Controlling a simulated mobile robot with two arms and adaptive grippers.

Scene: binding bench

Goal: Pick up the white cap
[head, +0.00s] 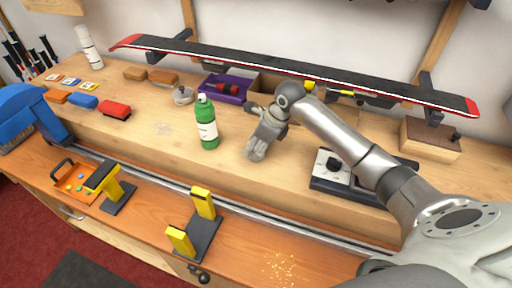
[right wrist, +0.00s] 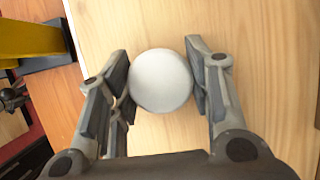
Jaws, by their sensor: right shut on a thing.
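The white cap (right wrist: 161,81) shows in the right wrist view as a round, smooth white thing between the two fingers of my right gripper (right wrist: 158,85). The fingers close on it from both sides, over pale wood. In the head view my right gripper (head: 256,152) points down at the bench, right of the green bottle (head: 207,125). The cap is hidden by the fingers there, and I cannot tell whether it touches the wood. My left gripper is not in view.
A long rail runs along the bench front. Yellow-topped clamps (head: 203,203) stand before it, beside an orange tray (head: 79,184). A black-and-white device (head: 331,166) stands right of the gripper. A ski (head: 290,70) hangs behind. A purple bin (head: 225,90) stands behind the bottle.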

